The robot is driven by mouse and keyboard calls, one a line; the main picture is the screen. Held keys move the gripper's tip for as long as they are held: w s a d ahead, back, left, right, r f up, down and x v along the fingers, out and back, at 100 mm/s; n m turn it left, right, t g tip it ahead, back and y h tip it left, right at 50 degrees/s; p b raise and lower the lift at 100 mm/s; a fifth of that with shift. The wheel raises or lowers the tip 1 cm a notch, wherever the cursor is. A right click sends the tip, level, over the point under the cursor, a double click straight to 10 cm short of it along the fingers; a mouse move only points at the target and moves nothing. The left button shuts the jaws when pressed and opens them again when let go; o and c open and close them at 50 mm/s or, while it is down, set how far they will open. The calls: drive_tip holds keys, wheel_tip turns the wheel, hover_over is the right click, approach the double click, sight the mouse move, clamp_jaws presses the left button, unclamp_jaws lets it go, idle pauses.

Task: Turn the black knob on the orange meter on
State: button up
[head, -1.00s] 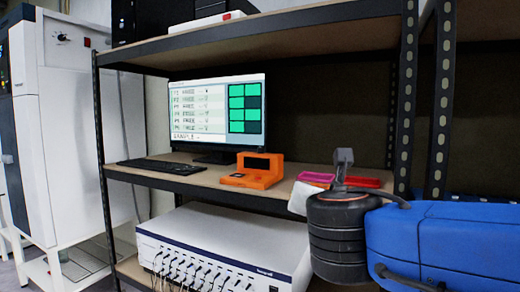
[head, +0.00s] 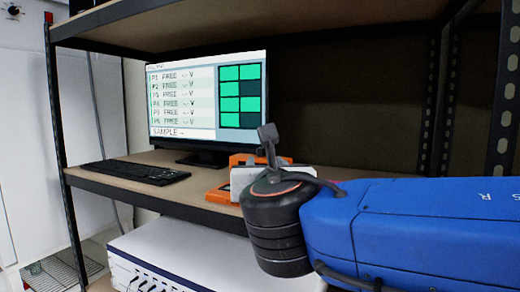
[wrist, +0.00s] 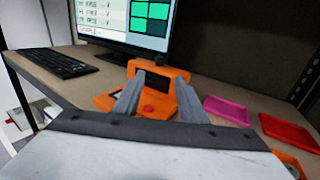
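The orange meter (head: 216,193) stands on the middle shelf to the right of the monitor; my wrist and gripper hide much of it in the head view. In the wrist view the meter (wrist: 148,66) lies straight ahead, with a dark screen and a red round part on its front. I cannot make out the black knob clearly. My gripper (wrist: 160,78) has its two grey fingers spread apart with nothing held between them. The fingers overlap the meter in the wrist view; I cannot tell whether they touch it.
A monitor (head: 208,97) and black keyboard (head: 134,172) stand left of the meter. A pink tray (wrist: 226,109) and red tray (wrist: 290,132) lie to its right. A white instrument (head: 190,258) sits on the shelf below. The upper shelf (head: 250,21) hangs above.

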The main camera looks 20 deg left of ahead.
sight(261, 151)
drive_tip(key=x, duration=1.7)
clamp_jaws()
